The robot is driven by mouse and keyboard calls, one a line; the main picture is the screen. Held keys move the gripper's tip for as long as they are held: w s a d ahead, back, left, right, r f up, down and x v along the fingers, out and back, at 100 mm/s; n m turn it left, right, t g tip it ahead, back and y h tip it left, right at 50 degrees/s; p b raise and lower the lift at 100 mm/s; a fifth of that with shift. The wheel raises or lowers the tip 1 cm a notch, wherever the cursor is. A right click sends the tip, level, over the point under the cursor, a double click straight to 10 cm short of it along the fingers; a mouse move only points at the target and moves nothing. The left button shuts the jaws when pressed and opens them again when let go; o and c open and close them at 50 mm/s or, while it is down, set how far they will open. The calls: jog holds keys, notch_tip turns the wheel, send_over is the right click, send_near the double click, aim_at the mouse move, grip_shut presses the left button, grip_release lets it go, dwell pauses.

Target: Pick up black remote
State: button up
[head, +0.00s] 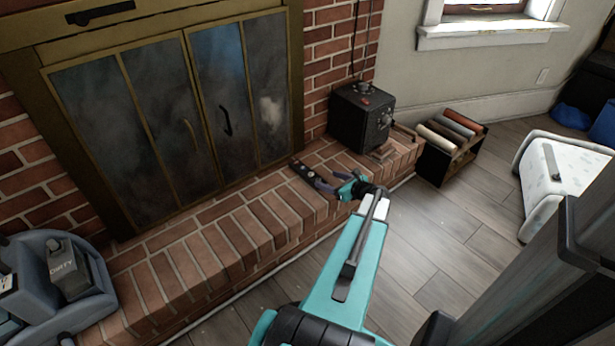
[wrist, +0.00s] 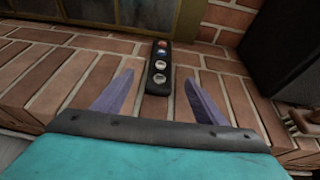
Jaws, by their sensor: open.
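The black remote (wrist: 159,70) lies on the brick hearth, between and just beyond my fingertips in the wrist view. It is a narrow black bar with a row of round buttons, one reddish at its far end. In the head view the remote (head: 301,170) lies near the foot of the fireplace doors, close to my gripper (head: 322,183). My gripper is open, with its two purple-grey fingers either side of the remote's line in the wrist view (wrist: 158,92). Nothing is between the fingers except the remote's near end; I cannot tell its height above the brick.
A black box with knobs (head: 361,117) stands on the hearth (head: 237,241), right of the remote. A crate of rolled items (head: 450,150) and a white patterned box (head: 562,180) are on the floor. A blue-grey machine (head: 60,280) is at left.

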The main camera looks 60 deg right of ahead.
dwell(0.3)
jog(key=b, duration=0.2)
send_near(310, 173)
jog(key=x, duration=0.4)
jog(key=shift+w+d+f, duration=0.1)
jog(key=shift+w+f, duration=0.1)
jog(key=shift+f, duration=0.1)
jog(key=shift+w+d+f, duration=0.1)
jog(key=shift+w, duration=0.35)
jog(key=shift+w+b, duration=0.1)
jog(key=shift+b, duration=0.2)
jog(key=shift+b+x, duration=1.1)
jog(key=shift+x, duration=0.9)
jog(key=shift+w+d+f, duration=0.2)
jog(key=shift+w, duration=0.3)
jog(key=shift+c, duration=0.5)
